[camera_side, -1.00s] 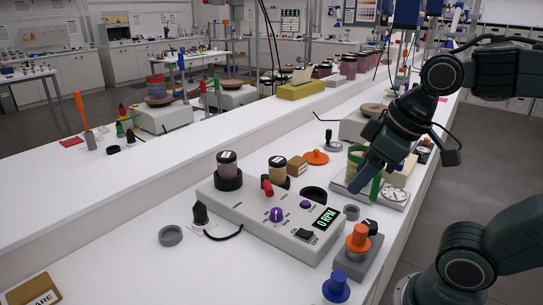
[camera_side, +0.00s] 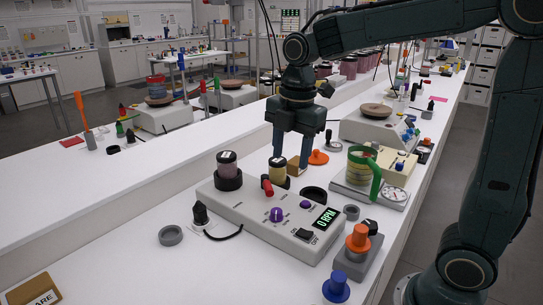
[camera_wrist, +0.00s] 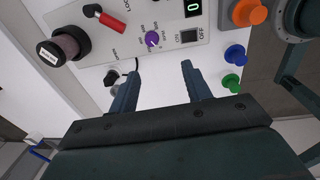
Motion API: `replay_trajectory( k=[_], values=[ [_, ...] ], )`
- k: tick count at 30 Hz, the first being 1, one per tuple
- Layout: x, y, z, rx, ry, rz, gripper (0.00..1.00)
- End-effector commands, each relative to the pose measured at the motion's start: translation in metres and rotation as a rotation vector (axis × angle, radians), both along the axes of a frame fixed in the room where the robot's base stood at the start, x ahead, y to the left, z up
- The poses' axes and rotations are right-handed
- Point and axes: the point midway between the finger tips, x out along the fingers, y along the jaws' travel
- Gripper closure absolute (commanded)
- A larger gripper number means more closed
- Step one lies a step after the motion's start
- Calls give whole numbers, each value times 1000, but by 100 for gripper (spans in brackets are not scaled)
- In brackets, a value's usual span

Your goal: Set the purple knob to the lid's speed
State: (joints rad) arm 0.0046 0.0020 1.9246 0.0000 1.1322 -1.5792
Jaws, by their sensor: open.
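The grey mixer base (camera_side: 240,207) has a larger purple knob (camera_side: 276,215) and a smaller purple knob (camera_side: 305,205) on its top. One purple knob also shows in the wrist view (camera_wrist: 153,39). Its display (camera_side: 326,217) reads 0 RPM. A dark-lidded jar (camera_side: 227,172) stands in the left holder; its lid carries a pale label, seen at the wrist view's left (camera_wrist: 47,57), too small to read. A yellowish jar (camera_side: 278,173) stands in another holder. My gripper (camera_side: 290,160) is open, pointing down above and behind the base, apart from the knobs.
A red-handled lever (camera_side: 267,187) and an ON/OFF switch (camera_side: 304,235) sit on the base. An orange knob (camera_side: 358,238) and a blue knob (camera_side: 336,287) stand at the front right.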

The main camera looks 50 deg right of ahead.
Motion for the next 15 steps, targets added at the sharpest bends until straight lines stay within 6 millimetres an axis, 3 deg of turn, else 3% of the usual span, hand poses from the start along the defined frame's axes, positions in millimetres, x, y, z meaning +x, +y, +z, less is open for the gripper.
replay_trajectory(
  k=[6,15],
  values=[
    [27,-1,-15,-12,63,234,51],
    [36,-1,-20,-13,83,327,51]
  ],
)
